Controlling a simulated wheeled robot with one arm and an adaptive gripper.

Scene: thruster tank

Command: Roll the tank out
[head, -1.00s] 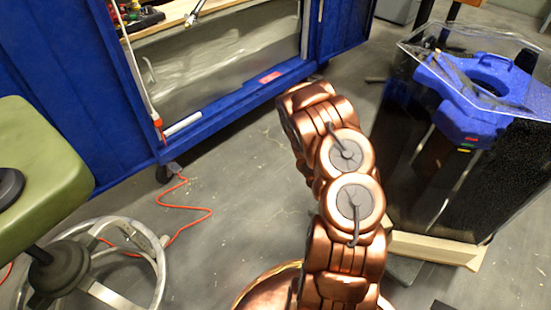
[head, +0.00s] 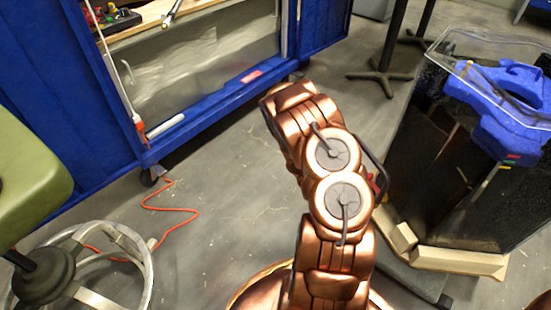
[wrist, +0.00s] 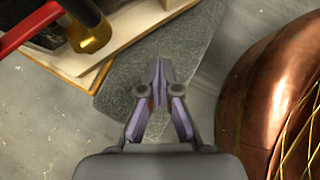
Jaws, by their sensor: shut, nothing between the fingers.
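The tank (head: 400,150) stands at the right of the head view, a dark box with a clear, flared top and a blue fitting (head: 515,100) in it. It rests on a pale wooden base (head: 460,262). My gripper (wrist: 160,72) is shut and empty in the wrist view, pointing over a dark grey slab (wrist: 130,95) beside the corner of a wooden base (wrist: 85,68). It appears apart from that base; its height over the slab is unclear. In the head view my copper arm hides the gripper.
A red bar (wrist: 30,25) and a brass cylinder (wrist: 88,30) are near my gripper. A blue workbench (head: 220,105) stands at the back left, a green stool (head: 30,190) at the left. An orange cord (head: 180,210) lies on the floor. The middle floor is open.

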